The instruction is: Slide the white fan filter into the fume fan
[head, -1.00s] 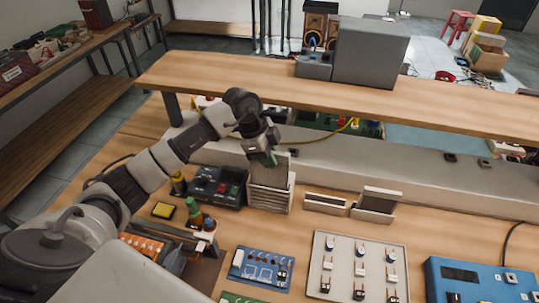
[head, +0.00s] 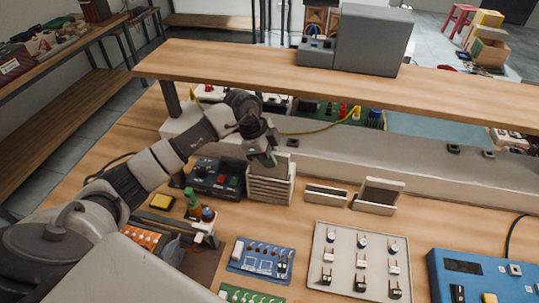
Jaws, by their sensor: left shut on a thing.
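The fume fan (head: 268,189) is a pale, louvred upright box on the bench, right of a dark control box. My left gripper (head: 264,159) is right above its open top, pointing down. It is shut on the white fan filter (head: 283,161), a thin pale panel standing upright. Only a short upper part of the filter shows above the fan's top edge; its lower part is hidden inside or behind the fan's front. The gripper covers much of the panel. My right gripper is not in view.
Two low pale holders stand to the right; an empty-looking one (head: 325,195) and one with a dark panel (head: 381,192). A dark control box (head: 214,179) stands close on the left. A wooden shelf (head: 300,78) runs above and behind. A component tray (head: 361,262) lies in front.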

